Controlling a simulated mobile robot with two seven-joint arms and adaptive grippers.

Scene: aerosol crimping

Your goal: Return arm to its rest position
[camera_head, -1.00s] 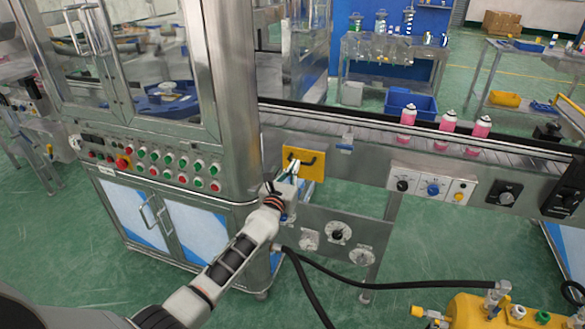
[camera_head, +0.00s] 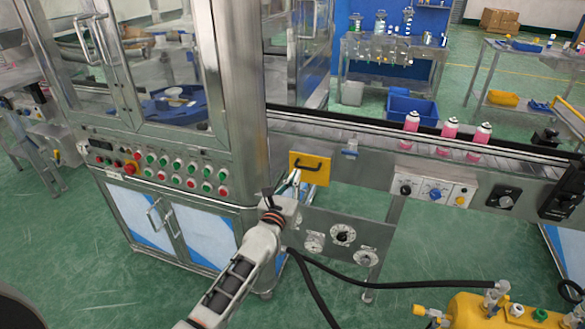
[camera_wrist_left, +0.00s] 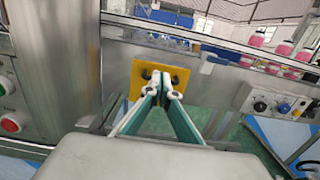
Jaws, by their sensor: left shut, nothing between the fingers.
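My left gripper (camera_head: 296,176) is in front of the conveyor, at the lower left of a yellow plate (camera_head: 322,171) with a black handle (camera_head: 308,164). In the left wrist view the gripper (camera_wrist_left: 163,83) has its fingertips together and empty. They overlap the yellow plate (camera_wrist_left: 181,76) and hide the middle of its handle. I cannot tell whether they touch it. My left forearm reaches up from the bottom of the head view. My right gripper is not in view.
The steel cabinet with a row of buttons (camera_head: 177,166) stands close on the left. The conveyor (camera_head: 365,135) carries pink cans (camera_head: 449,130). A knob panel (camera_head: 335,232) hangs below it. A black hose (camera_head: 400,284) runs to a yellow tank (camera_head: 500,312).

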